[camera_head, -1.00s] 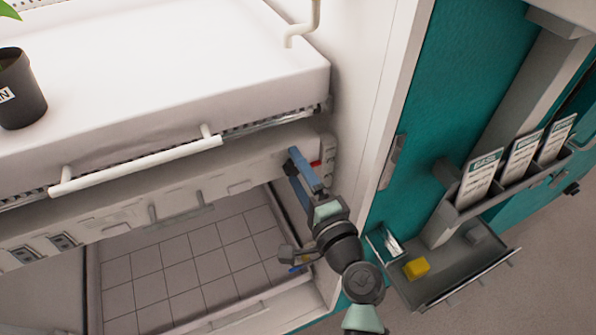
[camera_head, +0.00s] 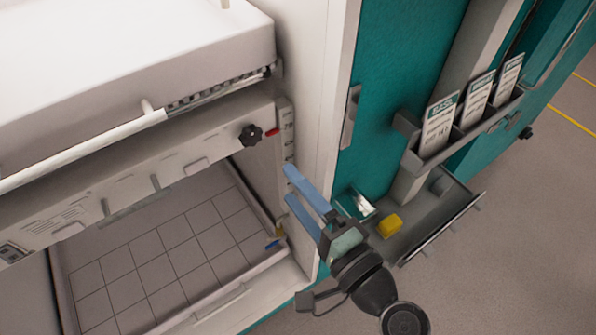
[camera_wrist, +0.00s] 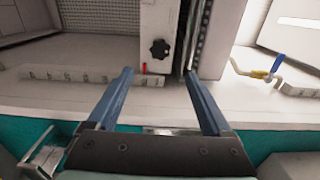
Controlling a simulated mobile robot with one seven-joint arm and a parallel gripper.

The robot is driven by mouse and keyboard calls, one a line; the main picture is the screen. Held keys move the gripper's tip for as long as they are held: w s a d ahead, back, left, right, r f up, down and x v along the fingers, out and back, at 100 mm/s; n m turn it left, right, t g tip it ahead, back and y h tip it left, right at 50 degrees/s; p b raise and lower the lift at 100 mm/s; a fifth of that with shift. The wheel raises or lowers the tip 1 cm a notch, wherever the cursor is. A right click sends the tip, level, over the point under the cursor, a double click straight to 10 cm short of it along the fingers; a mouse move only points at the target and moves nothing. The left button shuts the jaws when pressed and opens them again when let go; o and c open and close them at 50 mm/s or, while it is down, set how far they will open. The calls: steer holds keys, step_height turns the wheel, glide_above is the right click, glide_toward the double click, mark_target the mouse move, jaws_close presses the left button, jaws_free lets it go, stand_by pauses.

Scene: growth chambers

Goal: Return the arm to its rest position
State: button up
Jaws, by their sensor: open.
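My gripper (camera_head: 305,203) is open, with its two blue fingers apart and nothing between them. In the head view it hangs in front of the right post of the growth chamber, beside the scale with a red pointer (camera_head: 272,132). In the wrist view the gripper (camera_wrist: 160,95) faces the chamber front. A black star-shaped knob (camera_wrist: 160,49) is beyond the fingers there. The knob also shows in the head view (camera_head: 251,134), to the left of the fingers. My arm reaches in from the lower right.
A white shelf (camera_head: 110,60) with a bar handle is at the upper left. Below is an open bay with a gridded floor tray (camera_head: 160,260). At right, a grey tray (camera_head: 420,225) holds a yellow block (camera_head: 390,225), under a rack of label cards (camera_head: 437,125). Grey floor is clear at lower right.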

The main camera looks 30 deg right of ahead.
steer(key=shift+s, duration=0.1)
stand_by(0.5)
steer(key=w+a+r+n+t+y+p, duration=0.1)
steer(key=w+a+r+n, duration=0.25)
steer(key=r, duration=0.55)
steer(key=w+a+r+n+t+p, duration=0.1)
steer(key=w+a+r+n, duration=0.2)
steer(key=r+n, duration=0.35)
steer(key=w+a+r+n+t+y, duration=0.1)
steer(key=w+a+r+n, duration=0.15)
steer(key=r, duration=0.85)
steer(key=s+a+r+n+t+h, duration=0.1)
steer(key=s+a+r+t, duration=0.1)
steer(key=r, duration=0.5)
steer(key=s+a+r+n+t+p, duration=0.1)
steer(key=s+a+r+n+t, duration=0.1)
steer(key=r, duration=0.6)
steer(key=s+a+r+n+t+h, duration=0.1)
steer(key=s+a+r+n+t, duration=0.1)
steer(key=r, duration=0.6)
steer(key=shift+s+a+h+p, duration=0.3)
steer(key=shift+s+a+p, duration=0.1)
steer(key=shift+s+a, duration=0.55)
steer(key=shift+s+d, duration=0.1)
